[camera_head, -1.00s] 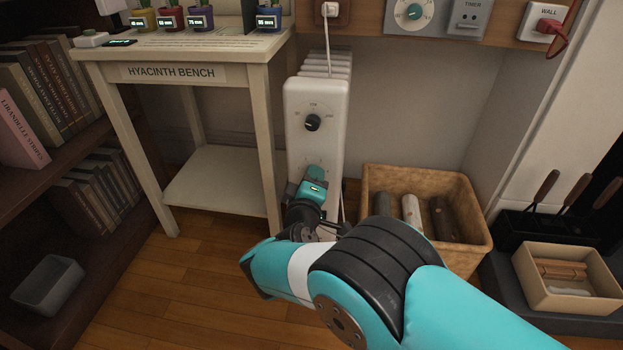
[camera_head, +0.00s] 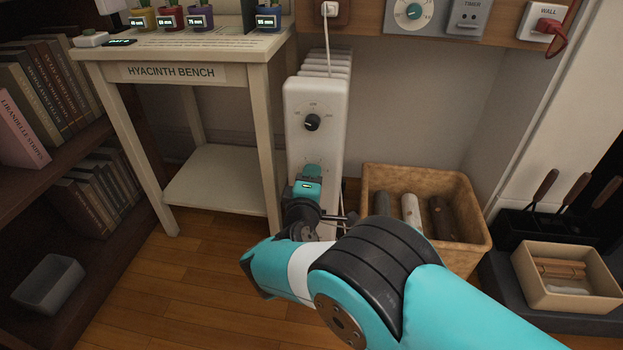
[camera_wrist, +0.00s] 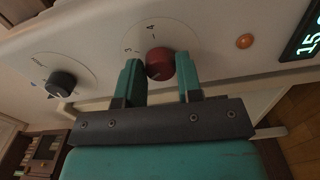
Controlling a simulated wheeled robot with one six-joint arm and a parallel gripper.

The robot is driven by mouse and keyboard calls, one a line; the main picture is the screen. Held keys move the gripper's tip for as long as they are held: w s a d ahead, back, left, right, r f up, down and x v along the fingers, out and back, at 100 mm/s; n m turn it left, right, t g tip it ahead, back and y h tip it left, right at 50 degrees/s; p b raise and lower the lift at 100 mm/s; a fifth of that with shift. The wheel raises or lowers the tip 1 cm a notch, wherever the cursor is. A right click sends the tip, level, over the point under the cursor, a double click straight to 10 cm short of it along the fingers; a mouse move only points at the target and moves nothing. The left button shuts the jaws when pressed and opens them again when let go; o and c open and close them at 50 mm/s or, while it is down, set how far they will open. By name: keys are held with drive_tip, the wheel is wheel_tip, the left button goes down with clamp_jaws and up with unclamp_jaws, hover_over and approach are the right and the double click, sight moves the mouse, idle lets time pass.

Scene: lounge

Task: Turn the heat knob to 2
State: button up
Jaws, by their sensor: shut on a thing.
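The heater (camera_head: 316,90) is a white oil radiator standing between the bench and the basket. In the wrist view a dark red knob (camera_wrist: 160,62) sits on its face, with the numbers 3 and 4 printed around it. My gripper (camera_wrist: 161,72) has one teal finger on each side of this knob and is shut on it. In the head view my gripper (camera_head: 313,172) is at the lower front of the heater and hides the red knob. A black knob (camera_head: 312,122) is higher up on the heater; it also shows in the wrist view (camera_wrist: 62,84). The red knob's pointer is unclear.
The hyacinth bench (camera_head: 262,90) stands close on the left. A wicker basket (camera_head: 478,218) with logs stands close on the right. In the wrist view an orange light (camera_wrist: 244,41) and a lit display (camera_wrist: 306,45) are beside the red knob. Wooden floor lies in front.

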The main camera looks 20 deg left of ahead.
drive_tip(key=shift+f, duration=0.1)
drive_tip(key=o, duration=0.9)
drive_tip(key=p+v, duration=1.7)
drive_tip(key=p, duration=0.2)
drive_tip(key=shift+s+p, duration=0.25)
drive_tip(key=shift+p, duration=0.15)
